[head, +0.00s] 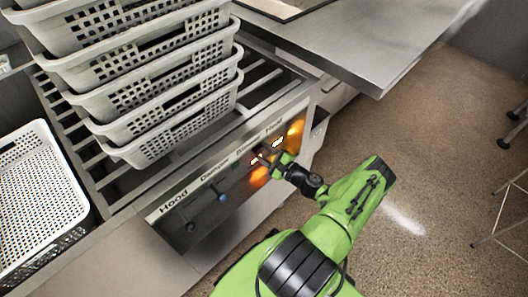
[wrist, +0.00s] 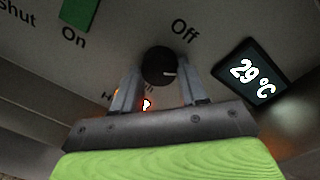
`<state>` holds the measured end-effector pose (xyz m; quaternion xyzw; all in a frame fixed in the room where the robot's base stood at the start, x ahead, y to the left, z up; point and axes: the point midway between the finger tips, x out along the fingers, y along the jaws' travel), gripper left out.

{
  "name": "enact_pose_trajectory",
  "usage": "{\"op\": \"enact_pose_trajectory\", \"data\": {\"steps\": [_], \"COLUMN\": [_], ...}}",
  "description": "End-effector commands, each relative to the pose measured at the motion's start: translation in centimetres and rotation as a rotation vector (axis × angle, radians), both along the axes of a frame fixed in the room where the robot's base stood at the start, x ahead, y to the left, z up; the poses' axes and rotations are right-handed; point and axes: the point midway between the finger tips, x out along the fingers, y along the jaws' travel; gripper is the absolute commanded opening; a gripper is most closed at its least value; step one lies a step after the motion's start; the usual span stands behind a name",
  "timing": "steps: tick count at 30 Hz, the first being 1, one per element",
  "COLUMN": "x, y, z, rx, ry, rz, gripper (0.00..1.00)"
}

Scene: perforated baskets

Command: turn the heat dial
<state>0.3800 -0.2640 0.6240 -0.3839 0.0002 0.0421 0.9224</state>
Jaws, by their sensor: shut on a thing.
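The heat dial (wrist: 158,66) is a round black knob with a light pointer mark, seen in the wrist view. The mark points toward the right. "Off" is printed above it to the right. My gripper (wrist: 159,80) is shut on this dial, with one grey finger on each side. In the head view my gripper (head: 273,157) is at the control panel (head: 238,171), near the "Blower" and "Heat" labels, and it hides the dial there. A display (wrist: 249,80) right of the dial reads 29 °C.
A green switch (wrist: 78,12) is left of the dial, above "On". A blue knob (head: 222,196) and a dark knob (head: 190,226) are further left on the panel. Stacked baskets (head: 160,90) stand behind it; another basket (head: 40,190) is at left.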

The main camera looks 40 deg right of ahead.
Motion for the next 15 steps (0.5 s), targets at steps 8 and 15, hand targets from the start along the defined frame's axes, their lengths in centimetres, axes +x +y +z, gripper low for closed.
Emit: {"op": "enact_pose_trajectory", "data": {"steps": [8, 15], "x": [-0.02, -0.03], "y": [0.06, 0.03], "z": [0.07, 0.14], "rx": [-0.26, -0.487], "ry": [-0.005, -0.01], "rz": [0.001, 0.001], "gripper": [0.12, 0.12]}}
